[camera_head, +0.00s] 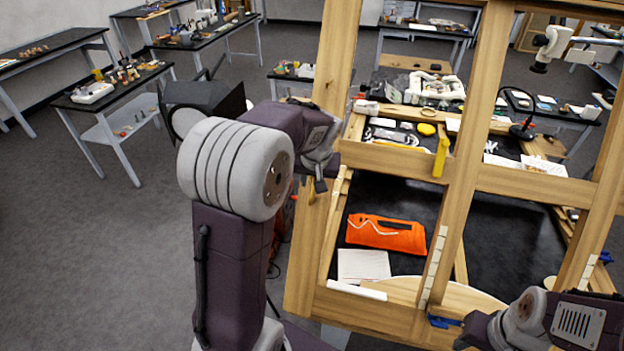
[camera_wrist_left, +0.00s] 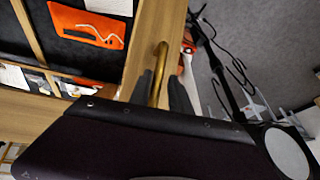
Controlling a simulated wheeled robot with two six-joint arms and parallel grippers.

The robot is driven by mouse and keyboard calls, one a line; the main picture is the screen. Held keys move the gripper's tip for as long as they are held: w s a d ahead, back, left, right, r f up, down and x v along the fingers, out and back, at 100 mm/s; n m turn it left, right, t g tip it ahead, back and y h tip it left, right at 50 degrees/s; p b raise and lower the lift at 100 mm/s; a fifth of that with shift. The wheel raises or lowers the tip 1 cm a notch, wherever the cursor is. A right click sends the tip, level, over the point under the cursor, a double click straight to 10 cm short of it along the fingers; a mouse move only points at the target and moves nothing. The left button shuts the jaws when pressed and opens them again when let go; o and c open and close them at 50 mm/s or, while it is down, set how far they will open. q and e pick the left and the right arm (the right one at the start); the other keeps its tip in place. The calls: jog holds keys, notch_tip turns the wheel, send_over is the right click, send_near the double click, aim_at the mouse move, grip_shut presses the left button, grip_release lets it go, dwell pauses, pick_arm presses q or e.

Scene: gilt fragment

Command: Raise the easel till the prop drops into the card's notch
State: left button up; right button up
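The easel is a large pale wooden frame (camera_head: 467,170) standing tilted across the right half of the head view. Its left post and a lower rail are close to me. My left gripper (camera_head: 319,185) is at the left post. In the left wrist view, the dark fingers of this gripper (camera_wrist_left: 161,95) lie on either side of a curved brass handle (camera_wrist_left: 161,58) at the wood's edge. I cannot tell whether they press on it. My right arm (camera_head: 545,320) is at the lower right, near the lower rail; its fingertips are not clear. I cannot make out the prop, card or notch.
Cluttered side tables, such as one at the left (camera_head: 112,85), stand farther off. The grey floor at the left is clear.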

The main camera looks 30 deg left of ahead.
pick_arm(q)
jog(key=shift+w+f, duration=0.1)
jog(key=shift+w, duration=0.05)
grip_shut()
jog(key=shift+w+d, duration=0.2)
pick_arm(e)
jog(key=shift+w+d+f, duration=0.1)
jog(key=shift+w, duration=0.15)
pick_arm(q)
jog(key=shift+a, duration=0.1)
jog(key=shift+r, duration=0.2)
